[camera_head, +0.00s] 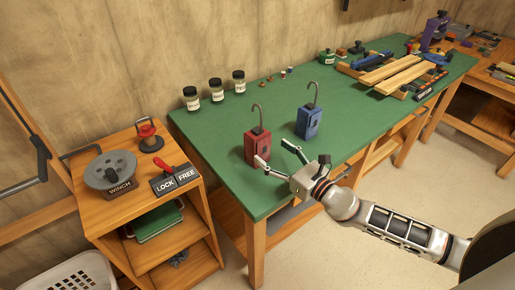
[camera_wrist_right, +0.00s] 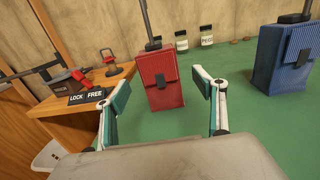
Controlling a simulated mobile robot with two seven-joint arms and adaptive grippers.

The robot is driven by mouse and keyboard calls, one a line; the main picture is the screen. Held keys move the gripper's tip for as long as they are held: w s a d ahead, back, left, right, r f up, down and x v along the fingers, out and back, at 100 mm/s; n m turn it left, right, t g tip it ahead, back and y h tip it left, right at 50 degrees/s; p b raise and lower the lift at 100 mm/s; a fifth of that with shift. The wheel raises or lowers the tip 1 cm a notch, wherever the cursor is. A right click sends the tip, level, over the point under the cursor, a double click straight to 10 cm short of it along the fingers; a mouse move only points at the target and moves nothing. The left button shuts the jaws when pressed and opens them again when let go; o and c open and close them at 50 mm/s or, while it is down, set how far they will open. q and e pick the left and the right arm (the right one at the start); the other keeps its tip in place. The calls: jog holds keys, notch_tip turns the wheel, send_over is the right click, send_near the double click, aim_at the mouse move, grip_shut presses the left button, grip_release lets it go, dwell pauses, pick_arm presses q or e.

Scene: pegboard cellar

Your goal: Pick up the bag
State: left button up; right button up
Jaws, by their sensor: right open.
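A red bag (camera_head: 257,146) with a flap, a dark clasp and a tall hooked handle stands upright near the left front part of the green table. It also shows in the right wrist view (camera_wrist_right: 160,80), centred between my fingers. A similar blue bag (camera_head: 308,122) stands to its right and a little farther back; it is at the right edge of the wrist view (camera_wrist_right: 284,60). My right gripper (camera_head: 274,154) is open and empty, its fingers pointing at the red bag from the front right. I cannot tell whether a finger touches it. My left gripper is not in view.
Several jars (camera_head: 215,90) line the back of the green table (camera_head: 350,135). Boards and tools (camera_head: 390,72) lie at its far right. A wooden stand (camera_head: 135,205) at left holds a winch drum (camera_head: 110,170), a lantern (camera_head: 148,135) and a LOCK/FREE plate (camera_head: 175,180).

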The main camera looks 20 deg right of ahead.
aim_at(257, 140)
jog(key=p+x, duration=0.1)
jog(key=x, duration=0.6)
jog(key=shift+w+a+r, duration=0.15)
jog(key=shift+w+a, duration=0.05)
jog(key=shift+w, duration=0.1)
jog(key=c, duration=1.3)
